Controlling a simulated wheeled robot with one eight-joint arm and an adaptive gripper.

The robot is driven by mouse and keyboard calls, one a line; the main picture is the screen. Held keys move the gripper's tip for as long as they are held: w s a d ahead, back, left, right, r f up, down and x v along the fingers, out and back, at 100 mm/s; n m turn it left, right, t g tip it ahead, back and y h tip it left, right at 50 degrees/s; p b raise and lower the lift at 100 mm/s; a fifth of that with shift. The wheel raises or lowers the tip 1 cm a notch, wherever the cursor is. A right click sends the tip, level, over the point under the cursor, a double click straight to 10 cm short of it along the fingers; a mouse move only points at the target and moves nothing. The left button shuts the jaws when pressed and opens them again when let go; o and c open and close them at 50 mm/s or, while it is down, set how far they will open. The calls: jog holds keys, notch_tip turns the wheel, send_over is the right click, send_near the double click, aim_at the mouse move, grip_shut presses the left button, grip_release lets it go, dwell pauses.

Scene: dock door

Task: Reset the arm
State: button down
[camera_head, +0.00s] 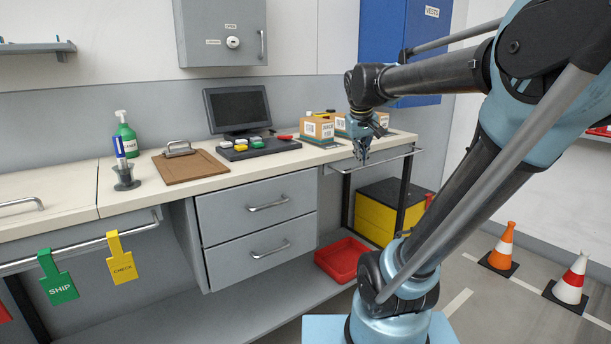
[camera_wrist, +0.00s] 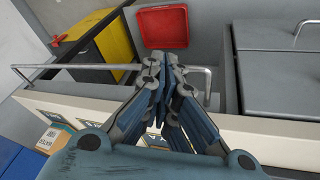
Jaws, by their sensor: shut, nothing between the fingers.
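My gripper (camera_head: 362,156) is shut and empty. In the head view it hangs from my arm at the right end of the counter, in front of the small cardboard boxes and close to the front rail. In the wrist view my gripper (camera_wrist: 167,62) has its fingertips together and points toward the rail and the floor area below. My arm is stretched out from the right side of the head view, with its elbow high.
The counter (camera_head: 85,184) carries a clipboard (camera_head: 190,170), green bottle (camera_head: 125,135), monitor (camera_head: 238,109) and boxes (camera_head: 318,130). A rail (camera_head: 392,157) runs along its front. A red bin (camera_head: 342,259) and yellow-black crate (camera_head: 376,216) sit below. Cones (camera_head: 501,247) stand at right.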

jog(key=s+d+f+m+g+y, duration=0.1)
jog(key=s+f+m+g, duration=0.1)
jog(key=s+f, duration=1.8)
jog(key=shift+s+d+f, duration=0.25)
jog(key=shift+s+f, duration=0.1)
jog(key=shift+f, duration=0.1)
jog(key=shift+w, duration=0.15)
jog(key=shift+w+f, duration=0.2)
jog(key=shift+w, duration=0.15)
